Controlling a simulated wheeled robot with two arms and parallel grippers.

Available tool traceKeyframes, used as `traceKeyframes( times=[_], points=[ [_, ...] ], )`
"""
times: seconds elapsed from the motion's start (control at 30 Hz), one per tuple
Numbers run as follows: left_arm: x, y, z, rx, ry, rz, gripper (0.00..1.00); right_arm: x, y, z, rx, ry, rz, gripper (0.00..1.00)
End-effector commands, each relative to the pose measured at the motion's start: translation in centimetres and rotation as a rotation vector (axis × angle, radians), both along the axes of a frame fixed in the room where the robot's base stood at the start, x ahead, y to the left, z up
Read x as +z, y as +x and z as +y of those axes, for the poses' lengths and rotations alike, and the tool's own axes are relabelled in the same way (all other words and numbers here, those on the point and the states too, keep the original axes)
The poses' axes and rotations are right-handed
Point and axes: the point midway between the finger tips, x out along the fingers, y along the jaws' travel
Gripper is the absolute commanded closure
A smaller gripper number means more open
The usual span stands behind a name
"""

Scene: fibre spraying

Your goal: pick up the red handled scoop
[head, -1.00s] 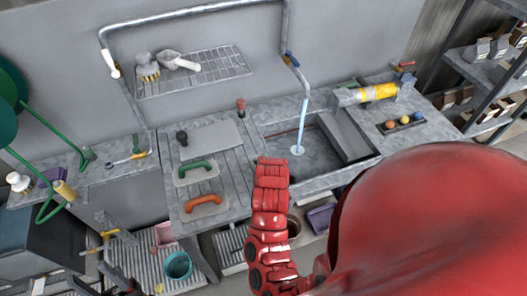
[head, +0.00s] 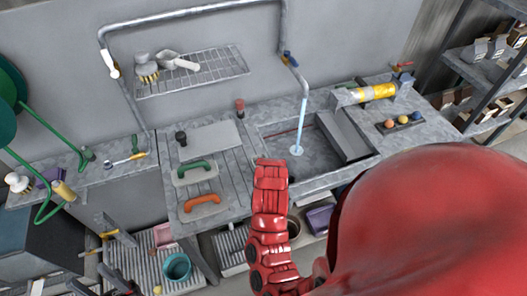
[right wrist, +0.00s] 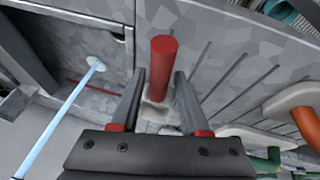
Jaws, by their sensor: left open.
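Contact does not show. In the head view my red right arm covers the right gripper. My left gripper (head: 92,275) is open and empty at the lower left edge, low and far from the scoop.
A green handled tool (head: 195,168) and an orange handled tool (head: 203,203) lie on the worktop. A water stream (head: 299,125) falls into the sink (head: 275,150) to the right. A wire shelf (head: 215,75) holds a brush and a white scoop.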

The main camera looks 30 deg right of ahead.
Motion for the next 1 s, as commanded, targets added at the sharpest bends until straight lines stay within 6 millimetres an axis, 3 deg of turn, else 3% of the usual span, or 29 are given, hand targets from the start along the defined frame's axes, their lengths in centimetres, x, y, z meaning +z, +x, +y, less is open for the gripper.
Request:
traceKeyframes(
  times=[0.03,0.23,1.0],
  points=[
    [0.0,0.0,0.0,0.0,0.0,0.0,0.5,0.0,0.0,-0.01,0.0,0.0,0.0,0.66],
    [0.0,0.0,0.0,0.0,0.0,0.0,0.5,0.0,0.0,-0.01,0.0,0.0,0.0,1.0],
    [0.85,0.0,0.0,0.0,0.0,0.0,0.5,0.81,0.05,-0.01,0.001,0.0,0.0,1.0]
  ],
)
